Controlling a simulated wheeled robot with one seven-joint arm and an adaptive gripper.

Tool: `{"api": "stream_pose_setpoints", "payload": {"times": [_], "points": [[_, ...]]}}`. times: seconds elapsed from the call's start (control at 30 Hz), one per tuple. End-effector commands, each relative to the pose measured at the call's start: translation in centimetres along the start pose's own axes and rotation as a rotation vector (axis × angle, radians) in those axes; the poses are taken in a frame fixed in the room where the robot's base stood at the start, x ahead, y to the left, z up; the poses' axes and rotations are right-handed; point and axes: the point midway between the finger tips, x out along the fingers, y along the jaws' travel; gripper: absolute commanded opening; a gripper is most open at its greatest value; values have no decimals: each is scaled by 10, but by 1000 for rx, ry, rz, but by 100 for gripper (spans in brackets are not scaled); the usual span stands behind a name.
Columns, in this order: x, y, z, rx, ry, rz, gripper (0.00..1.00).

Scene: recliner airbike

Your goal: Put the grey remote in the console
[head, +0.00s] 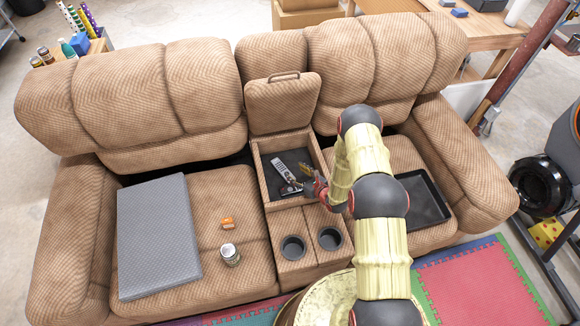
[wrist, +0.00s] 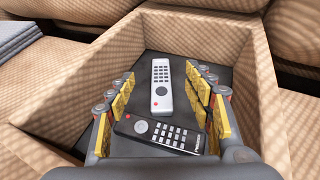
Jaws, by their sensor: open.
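The console (head: 258,175) between the two seats has its lid (head: 283,103) raised and its compartment open. A light grey remote with dark buttons (head: 279,172) lies flat on the compartment's dark floor; it also shows in the wrist view (wrist: 161,92). A black remote with white buttons (wrist: 163,134) is crosswise nearer the wrist camera, between my fingers; I cannot tell whether it rests on the floor. My gripper (head: 306,187) is open over the console's right part. In the wrist view my gripper's yellow-padded fingers (wrist: 160,84) stand wide apart on either side of the remotes.
Two cup holders (head: 293,246) are in front of the compartment. A grey folded pad (head: 157,235), an orange item (head: 228,223) and a can (head: 230,254) are on the left seat. A black tray (head: 425,200) is on the right seat. The compartment walls rise around my fingers.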

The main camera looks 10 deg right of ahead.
Motion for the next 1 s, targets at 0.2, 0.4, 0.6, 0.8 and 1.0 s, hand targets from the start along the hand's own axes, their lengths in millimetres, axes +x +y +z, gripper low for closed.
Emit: {"api": "stream_pose_setpoints", "payload": {"times": [0.2,0.4,0.6,0.8,1.0], "points": [[-25,0,0,0,0,0,52],[-26,9,39,-48,-34,61,52],[-36,51,154,-223,-119,269,52],[-77,108,254,-452,-183,490,52],[-138,162,324,-714,-218,684,52]]}}
